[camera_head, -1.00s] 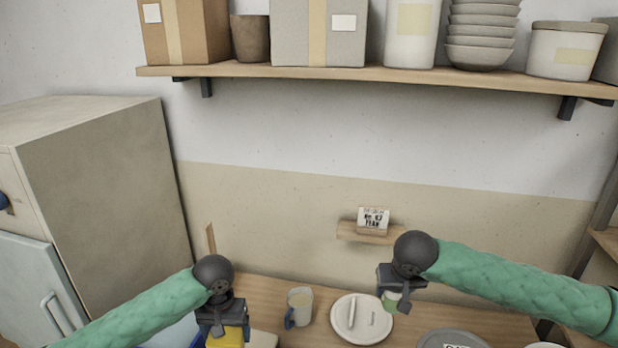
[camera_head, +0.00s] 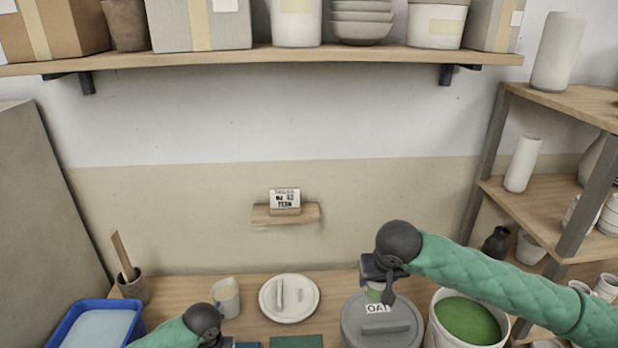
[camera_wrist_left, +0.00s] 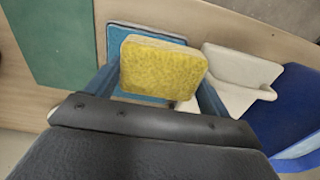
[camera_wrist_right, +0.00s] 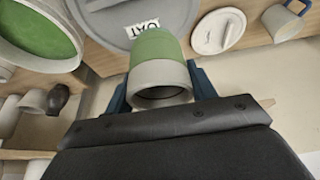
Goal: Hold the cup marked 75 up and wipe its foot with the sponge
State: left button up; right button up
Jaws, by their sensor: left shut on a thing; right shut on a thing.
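My right gripper (camera_head: 377,283) is shut on a cup (camera_head: 375,294) above the grey lid marked OAT. In the right wrist view the cup (camera_wrist_right: 160,78) is green on its far part and bare grey on its near part, with a dark opening facing the camera. No number shows on it. My left gripper (camera_wrist_left: 158,98) is shut on a yellow sponge (camera_wrist_left: 160,68), seen from the left wrist. In the head view the left gripper is mostly cut off at the bottom edge and the sponge is out of sight. Cup and sponge are apart.
The grey OAT lid (camera_head: 360,325) lies below the cup, with an open bucket of green glaze (camera_head: 468,319) to its right. A white lid (camera_head: 272,311), a mug (camera_head: 225,297) and a blue tub (camera_head: 72,332) stand on the table (camera_head: 180,293). A shelf rack (camera_head: 545,185) is at right.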

jog(key=s+a+f+m+g+y, duration=0.1)
jog(key=s+a+m+g+y, duration=0.15)
jog(key=a+g+y, duration=0.7)
pick_arm(q)
jog(key=shift+a+f, duration=0.1)
pick_arm(e)
jog(key=w+a+r+m+t+y, duration=0.2)
jog(key=a+r+m+t+y, duration=0.3)
jog(key=y, duration=0.4)
jog(key=shift+w+a+r+m, duration=0.15)
jog(key=shift+a+r+m, duration=0.35)
jog(key=shift+a+m, duration=0.15)
jog(key=shift+y, duration=0.25)
